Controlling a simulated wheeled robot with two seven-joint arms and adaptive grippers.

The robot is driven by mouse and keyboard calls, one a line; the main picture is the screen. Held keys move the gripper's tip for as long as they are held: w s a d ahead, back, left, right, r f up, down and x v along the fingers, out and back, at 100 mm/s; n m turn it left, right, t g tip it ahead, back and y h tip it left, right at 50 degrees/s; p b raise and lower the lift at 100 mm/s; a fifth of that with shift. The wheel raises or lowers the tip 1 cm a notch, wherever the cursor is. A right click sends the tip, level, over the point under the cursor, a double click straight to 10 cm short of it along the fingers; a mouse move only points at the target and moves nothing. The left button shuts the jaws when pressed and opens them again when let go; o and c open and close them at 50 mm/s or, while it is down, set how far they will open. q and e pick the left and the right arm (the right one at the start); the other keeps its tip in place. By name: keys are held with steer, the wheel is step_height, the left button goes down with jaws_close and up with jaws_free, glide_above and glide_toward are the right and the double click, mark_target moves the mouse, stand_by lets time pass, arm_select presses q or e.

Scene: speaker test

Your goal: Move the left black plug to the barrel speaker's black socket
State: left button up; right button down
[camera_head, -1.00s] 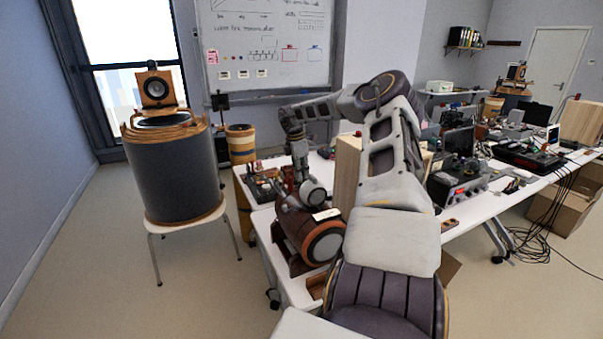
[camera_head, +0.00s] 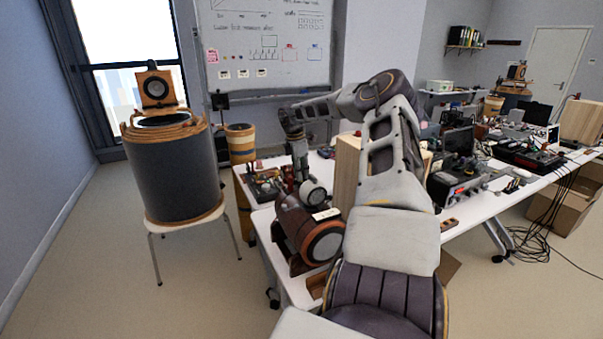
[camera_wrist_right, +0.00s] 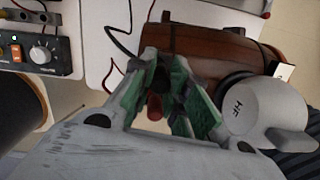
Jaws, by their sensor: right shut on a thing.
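The barrel speaker (camera_head: 296,226) is a brown wooden barrel lying on its side at the near left end of the white table. It also fills the upper right of the right wrist view (camera_wrist_right: 215,40). My right gripper (camera_head: 303,177) is at its far side; in the wrist view its green-padded fingers (camera_wrist_right: 170,84) are close together beside the barrel. They are shut on a dark piece that looks like the black plug (camera_wrist_right: 160,76), mostly hidden by the fingers. A black cable (camera_wrist_right: 120,42) runs toward them. A red piece (camera_wrist_right: 155,107) shows between the fingers. I cannot make out the black socket.
A rounded grey part lettered HF (camera_wrist_right: 265,108) sits close right of the fingers. An amplifier (camera_wrist_right: 38,50) with a knob and orange switch is at upper left. A wooden box (camera_head: 347,172) stands right of the barrel speaker. A large barrel (camera_head: 178,175) stands on a white chair.

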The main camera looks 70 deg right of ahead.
steer(key=shift+f+b, duration=0.45)
steer(key=shift+f, duration=0.45)
stand_by(1.1)
steer(key=c, duration=1.3)
jaws_free()
steer(key=shift+r, duration=0.2)
steer(key=shift+r+p, duration=2.25)
steer(key=shift+r, duration=1.35)
steer(key=shift+r, duration=0.15)
step_height(320, 180, up, 9)
steer(key=p, duration=0.9)
steer(key=shift+r+p, duration=0.45)
steer(key=shift+p, duration=0.15)
